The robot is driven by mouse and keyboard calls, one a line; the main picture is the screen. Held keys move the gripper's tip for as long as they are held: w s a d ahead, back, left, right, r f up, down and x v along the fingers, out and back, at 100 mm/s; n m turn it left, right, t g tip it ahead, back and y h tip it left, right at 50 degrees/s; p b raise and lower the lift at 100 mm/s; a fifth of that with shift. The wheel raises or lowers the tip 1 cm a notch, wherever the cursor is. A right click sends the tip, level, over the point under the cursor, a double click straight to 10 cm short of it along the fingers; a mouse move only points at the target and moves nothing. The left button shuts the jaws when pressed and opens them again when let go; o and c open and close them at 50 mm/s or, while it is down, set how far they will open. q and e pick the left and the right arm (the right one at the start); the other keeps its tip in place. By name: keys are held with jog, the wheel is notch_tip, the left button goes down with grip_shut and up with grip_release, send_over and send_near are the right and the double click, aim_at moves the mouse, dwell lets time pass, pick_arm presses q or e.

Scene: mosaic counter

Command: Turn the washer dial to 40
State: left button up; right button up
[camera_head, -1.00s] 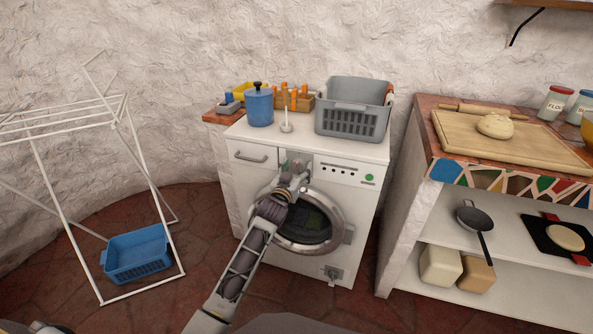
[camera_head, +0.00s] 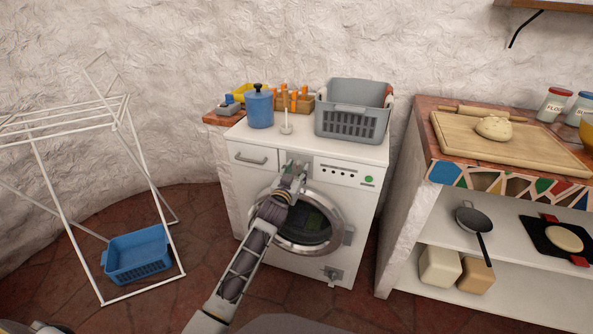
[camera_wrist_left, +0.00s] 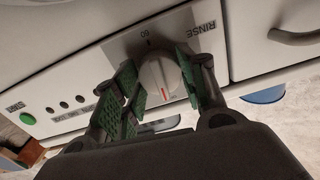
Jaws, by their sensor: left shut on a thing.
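The white washer (camera_head: 345,250) stands against the wall, with its round door (camera_head: 325,225) closed. The dial (camera_wrist_left: 160,78) shows in the left wrist view as a pale round knob with a red line, on a grey plate between the buttons and the drawer marked RINSE. A mark that looks like 60 shows on the plate; other marks are hidden by the fingers. My left gripper (camera_head: 295,168) is at the upper front panel in the head view. In the left wrist view its green-padded fingers (camera_wrist_left: 159,80) are shut on the dial, one on each side. My right gripper is out of view.
On the washer top are a blue canister (camera_head: 259,108), a grey basket (camera_head: 352,120) and a small pale upright item (camera_head: 286,125). A drying rack (camera_head: 68,215) with a blue basket (camera_head: 138,253) stands left. A counter (camera_head: 428,150) stands close on the right.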

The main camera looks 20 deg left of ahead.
pick_arm(q)
jog(key=shift+m+p, duration=0.5)
jog(key=shift+m, duration=0.1)
jog(key=m+p, duration=0.2)
jog(key=m, duration=0.1)
jog(key=m+p, duration=0.2)
jog(key=m, duration=0.5)
jog(key=m+p, duration=0.1)
jog(key=m, duration=0.7)
jog(key=shift+p, duration=0.35)
jog(key=m, duration=0.3)
jog(key=shift+m+p, duration=0.3)
jog(key=shift+m, duration=0.2)
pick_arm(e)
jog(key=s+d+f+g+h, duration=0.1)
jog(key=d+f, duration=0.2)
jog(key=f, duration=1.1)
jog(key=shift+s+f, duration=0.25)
pick_arm(q)
jog(key=shift+f, duration=0.1)
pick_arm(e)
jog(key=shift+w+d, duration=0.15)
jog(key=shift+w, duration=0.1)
